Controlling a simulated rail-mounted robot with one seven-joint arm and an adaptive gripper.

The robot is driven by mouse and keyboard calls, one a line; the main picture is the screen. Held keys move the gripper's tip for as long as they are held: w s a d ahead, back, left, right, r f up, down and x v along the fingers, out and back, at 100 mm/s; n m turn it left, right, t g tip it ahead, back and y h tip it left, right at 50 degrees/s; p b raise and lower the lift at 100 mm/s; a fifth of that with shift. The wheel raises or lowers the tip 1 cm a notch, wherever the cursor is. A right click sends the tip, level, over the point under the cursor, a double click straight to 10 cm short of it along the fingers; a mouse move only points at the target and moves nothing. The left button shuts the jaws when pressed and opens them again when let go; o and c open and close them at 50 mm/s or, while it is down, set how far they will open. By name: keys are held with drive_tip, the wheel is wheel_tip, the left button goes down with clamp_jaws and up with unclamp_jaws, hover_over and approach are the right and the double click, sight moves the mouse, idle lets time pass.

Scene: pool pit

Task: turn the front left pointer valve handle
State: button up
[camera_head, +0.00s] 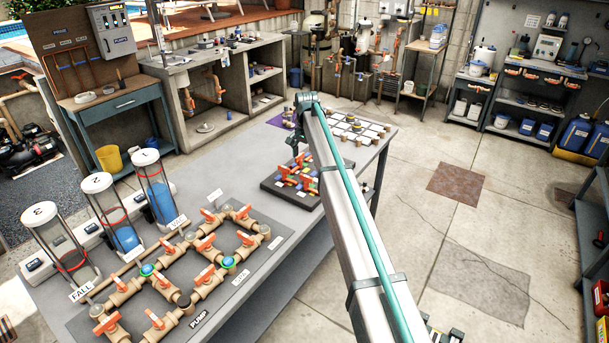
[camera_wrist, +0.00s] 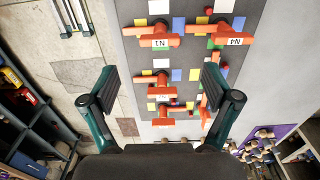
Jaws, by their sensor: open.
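The dark valve board (camera_head: 268,187) with orange pointer handles (camera_head: 297,172) lies on the grey table. In the wrist view, several orange handles show on the board (camera_wrist: 190,60) among coloured squares. Two upper handles carry white tags, one on the left (camera_wrist: 158,41) and one on the right (camera_wrist: 233,39). Lower ones sit at the middle (camera_wrist: 155,92) and near the bottom (camera_wrist: 163,122). I cannot tell which is the front left one. My gripper (camera_wrist: 160,88) is open, with its fingers apart on either side of the middle handles, touching none visibly. My arm partly hides the board in the head view.
A pipe panel (camera_head: 75,325) with orange valves and clear cylinders (camera_head: 117,225) fills the table's near left. A white-tiled tray (camera_head: 355,132) sits behind the board. Open concrete floor (camera_head: 490,225) lies right of the table. Shelves (camera_wrist: 45,125) show at the wrist view's left.

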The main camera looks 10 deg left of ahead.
sight(306, 176)
wheel_tip(306, 176, down, 8)
drive_tip(key=p, duration=0.2)
drive_tip(key=shift+f+p, duration=0.2)
drive_tip(key=shift+p, duration=0.2)
drive_tip(key=c, duration=1.1)
drive_tip(key=shift+c, duration=0.2)
